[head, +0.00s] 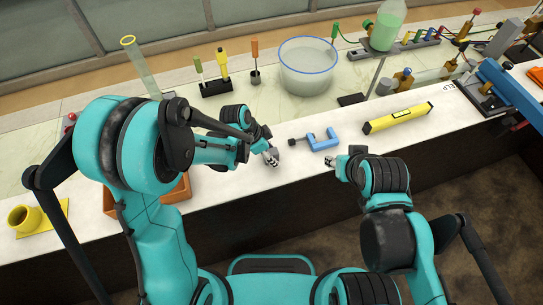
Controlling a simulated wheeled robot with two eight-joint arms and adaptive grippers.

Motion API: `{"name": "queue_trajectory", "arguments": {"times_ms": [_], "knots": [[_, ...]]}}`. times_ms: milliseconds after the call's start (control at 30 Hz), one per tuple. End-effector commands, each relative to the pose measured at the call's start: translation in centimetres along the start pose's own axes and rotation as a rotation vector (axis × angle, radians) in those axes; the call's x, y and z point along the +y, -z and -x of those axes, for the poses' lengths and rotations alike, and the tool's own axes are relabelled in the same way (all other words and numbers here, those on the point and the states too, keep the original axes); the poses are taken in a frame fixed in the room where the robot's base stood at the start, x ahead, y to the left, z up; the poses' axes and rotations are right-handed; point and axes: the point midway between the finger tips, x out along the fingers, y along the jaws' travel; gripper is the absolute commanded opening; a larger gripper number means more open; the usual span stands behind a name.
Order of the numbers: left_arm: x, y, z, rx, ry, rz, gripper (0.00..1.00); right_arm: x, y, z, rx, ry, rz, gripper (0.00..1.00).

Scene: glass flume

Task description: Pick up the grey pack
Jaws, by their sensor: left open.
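My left gripper (271,157) is open just above the white bench top, left of the blue clamp. A small grey shape (276,150) shows right at its fingertips. It may be the grey pack, mostly hidden by the gripper, but I cannot tell it clearly from the fingers. No other grey pack stands out on the bench. My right gripper (331,162) is over the front edge of the bench, below the blue clamp. It is too small to tell whether its jaws are open or shut.
A blue clamp (322,140) lies between the grippers, and a yellow level (397,118) lies to the right. A clear bowl (307,70) stands behind. An orange tray (176,190) is partly behind my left arm. A yellow cup-like piece (24,218) is at far left.

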Motion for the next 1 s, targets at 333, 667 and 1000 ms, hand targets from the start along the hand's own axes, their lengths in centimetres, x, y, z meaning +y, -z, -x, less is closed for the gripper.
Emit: {"name": "queue_trajectory", "arguments": {"times_ms": [333,667,1000], "knots": [[0.0,0.0,-0.1,0.000,0.000,0.000,0.23,0.0,0.0,0.0,0.000,0.000,0.000,0.40],[0.0,0.0,-0.1,0.000,0.000,0.000,0.00,0.0,0.0,0.0,0.000,0.000,0.000,0.40],[0.1,0.9,2.1,0.000,0.000,0.000,0.00,0.0,0.4,0.6,0.000,0.000,0.000,0.40]]}}
